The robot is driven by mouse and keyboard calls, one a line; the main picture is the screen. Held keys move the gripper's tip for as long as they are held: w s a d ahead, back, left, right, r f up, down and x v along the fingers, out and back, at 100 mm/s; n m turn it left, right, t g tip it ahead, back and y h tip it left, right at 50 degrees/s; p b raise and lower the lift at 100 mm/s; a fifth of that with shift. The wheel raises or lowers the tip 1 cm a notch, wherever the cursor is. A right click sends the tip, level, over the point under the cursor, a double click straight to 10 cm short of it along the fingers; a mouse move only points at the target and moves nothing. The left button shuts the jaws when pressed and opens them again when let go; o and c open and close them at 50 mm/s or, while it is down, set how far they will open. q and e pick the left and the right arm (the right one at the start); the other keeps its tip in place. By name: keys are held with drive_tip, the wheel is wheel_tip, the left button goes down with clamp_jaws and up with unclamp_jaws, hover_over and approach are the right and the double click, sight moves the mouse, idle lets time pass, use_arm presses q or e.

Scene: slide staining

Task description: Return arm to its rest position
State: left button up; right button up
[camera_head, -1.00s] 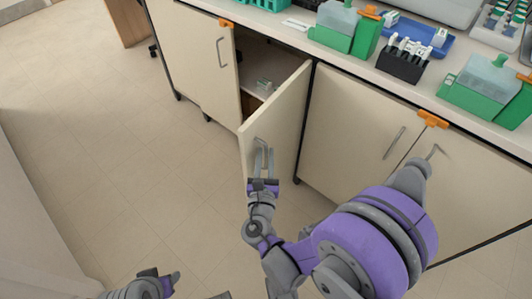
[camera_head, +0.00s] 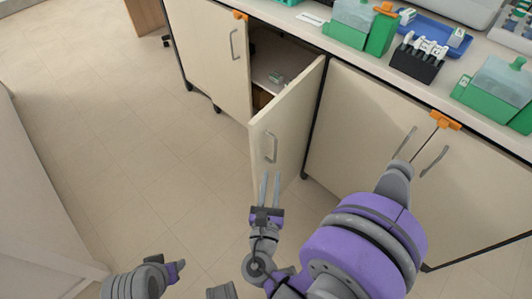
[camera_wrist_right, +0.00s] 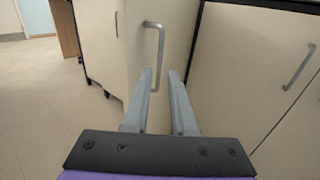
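My right gripper (camera_head: 269,190) is in front of the open cabinet door (camera_head: 290,130), just below its metal handle (camera_head: 269,147). Its two grey fingers are parallel with a gap between them and nothing in the gap. In the right wrist view the fingers (camera_wrist_right: 160,100) point toward the door handle (camera_wrist_right: 154,55) and stand apart from it. My left arm's end (camera_head: 148,280) shows at the bottom left; its fingers cannot be made out clearly.
The door juts out from the cabinet, with a small item (camera_head: 276,77) on the shelf inside. Closed doors (camera_head: 355,125) flank it. The counter above carries green containers (camera_head: 345,35), a black rack (camera_head: 416,62) and a blue tray (camera_head: 440,32). Floor (camera_head: 110,130) at left is clear.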

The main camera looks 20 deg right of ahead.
drive_tip(key=s+d+f+m+g, duration=0.25)
drive_tip(key=d+m+g, duration=0.2)
drive_tip(key=m, duration=0.25)
drive_tip(key=s+d+f+m+g, duration=0.2)
drive_tip(key=d+f+m+g, duration=0.15)
drive_tip(key=d+m, duration=0.35)
drive_tip(key=s+a+m+g+y, duration=0.1)
drive_tip(key=s+m+g+y, duration=0.3)
drive_tip(key=m, duration=0.6)
drive_tip(key=s+a+r+m+y, duration=0.2)
drive_tip(key=s+a+m, duration=0.2)
drive_tip(key=s+m, duration=0.3)
use_arm(q)
wheel_tip(320, 180, up, 27)
drive_tip(key=t+p, duration=0.1)
drive_tip(key=p, duration=2.2)
drive_tip(key=shift+w+p, duration=0.3)
drive_tip(key=shift+w, duration=0.15)
use_arm(e)
wheel_tip(320, 180, up, 26)
drive_tip(key=w, duration=0.2)
drive_tip(key=shift+w+r+m+t, duration=0.2)
drive_tip(key=shift+m+t, duration=0.1)
drive_tip(key=shift+m, duration=0.1)
use_arm(q)
drive_tip(key=shift+s, duration=0.1)
use_arm(e)
drive_tip(key=shift+s+d, duration=0.1)
